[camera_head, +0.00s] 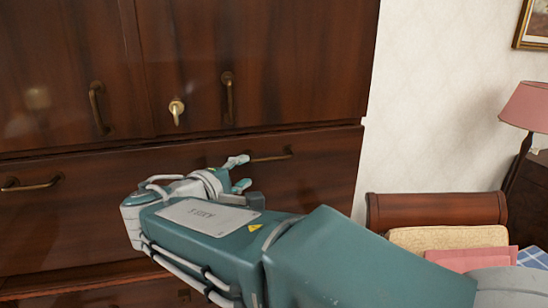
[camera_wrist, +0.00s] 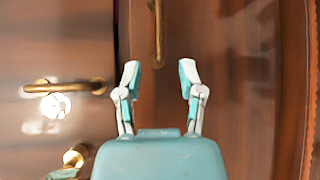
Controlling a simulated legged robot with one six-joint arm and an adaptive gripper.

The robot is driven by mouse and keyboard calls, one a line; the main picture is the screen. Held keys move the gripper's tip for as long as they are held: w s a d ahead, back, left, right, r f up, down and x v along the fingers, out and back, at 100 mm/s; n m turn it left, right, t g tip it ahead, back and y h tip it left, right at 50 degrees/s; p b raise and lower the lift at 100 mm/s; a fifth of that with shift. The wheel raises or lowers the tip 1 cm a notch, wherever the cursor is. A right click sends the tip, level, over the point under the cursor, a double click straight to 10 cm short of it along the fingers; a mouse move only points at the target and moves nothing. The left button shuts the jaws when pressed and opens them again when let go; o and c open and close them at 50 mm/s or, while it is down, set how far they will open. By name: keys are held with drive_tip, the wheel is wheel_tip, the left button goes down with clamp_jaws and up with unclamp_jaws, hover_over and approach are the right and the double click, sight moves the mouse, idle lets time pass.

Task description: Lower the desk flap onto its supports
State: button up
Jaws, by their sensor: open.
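A dark wooden cabinet (camera_head: 60,60) fills the left of the head view. Its wide lower front panel (camera_head: 320,170) stands upright and has two brass handles, one at left (camera_head: 32,184) and one at right (camera_head: 270,156). I cannot tell for certain that this panel is the desk flap, and no supports are visible. My gripper (camera_head: 242,173) is open and empty in front of this panel. In the wrist view, which is turned sideways, the right panel handle (camera_wrist: 158,35) lies beyond my open fingertips (camera_wrist: 159,72), apart from them.
Two upper doors carry brass handles (camera_head: 228,97) (camera_head: 97,108) and a key (camera_head: 176,109), and look closed. My arm hides part of the lower cabinet.

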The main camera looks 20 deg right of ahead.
sight(273, 160)
drive_tip(key=x, duration=0.3)
drive_tip(key=s+d+x, duration=0.1)
drive_tip(key=x, duration=0.6)
drive_tip(key=shift+s+d+r, duration=0.1)
drive_tip(key=shift+d, duration=0.1)
drive_tip(key=shift+a, duration=0.8)
drive_tip(key=c, duration=0.4)
drive_tip(key=shift+d, duration=0.3)
clamp_jaws()
drive_tip(key=shift+d, duration=0.1)
